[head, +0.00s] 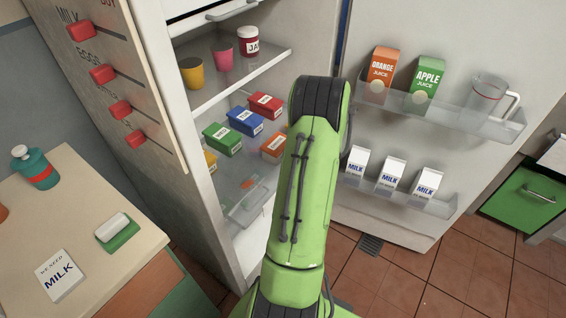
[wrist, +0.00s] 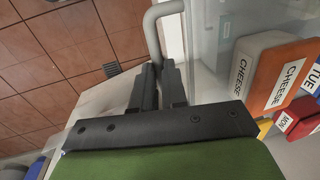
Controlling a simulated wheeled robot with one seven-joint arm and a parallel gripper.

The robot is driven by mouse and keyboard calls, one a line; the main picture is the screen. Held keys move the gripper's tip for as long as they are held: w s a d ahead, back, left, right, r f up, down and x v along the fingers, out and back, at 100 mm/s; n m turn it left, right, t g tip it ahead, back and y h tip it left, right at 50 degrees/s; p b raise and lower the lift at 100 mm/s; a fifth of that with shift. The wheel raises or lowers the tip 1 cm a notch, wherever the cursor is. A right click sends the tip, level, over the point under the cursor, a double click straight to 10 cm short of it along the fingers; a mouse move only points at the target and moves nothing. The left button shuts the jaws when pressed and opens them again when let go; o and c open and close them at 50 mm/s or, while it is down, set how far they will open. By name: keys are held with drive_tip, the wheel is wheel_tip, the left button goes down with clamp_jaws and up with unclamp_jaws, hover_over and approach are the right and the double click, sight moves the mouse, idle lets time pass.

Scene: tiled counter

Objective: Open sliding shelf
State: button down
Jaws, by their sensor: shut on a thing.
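In the wrist view, my gripper (wrist: 158,72) has its dark fingers closed on a grey curved handle (wrist: 152,28). A clear panel (wrist: 210,35) stands just right of the handle, and it seems to be the front of the sliding shelf. Behind it are an orange and white cheese box (wrist: 275,70) and other labelled boxes. In the head view, a green box (head: 222,139), a blue box (head: 245,121), a red box (head: 265,105) and an orange box (head: 274,148) sit inside the open fridge. My green arm hides my gripper and the handle there.
The open fridge door (head: 400,225) on the right holds juice cartons (head: 425,85), a jug (head: 486,95) and milk cartons (head: 392,176). An upper shelf (head: 235,75) holds cups and a jam jar. A counter (head: 60,195) stands left. Tiled floor (head: 385,285) is clear.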

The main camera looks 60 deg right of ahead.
drive_tip(key=s+a, duration=0.1)
drive_tip(key=s, duration=0.9)
drive_tip(key=shift+s+a, duration=0.15)
drive_tip(key=shift+s, duration=0.2)
drive_tip(key=c, duration=1.2)
unclamp_jaws()
drive_tip(key=shift+o, duration=0.2)
wheel_tip(320, 180, up, 16)
drive_tip(key=s+p, duration=0.3)
drive_tip(key=p, duration=0.2)
drive_tip(key=shift+f, duration=0.25)
drive_tip(key=shift+a, duration=0.15)
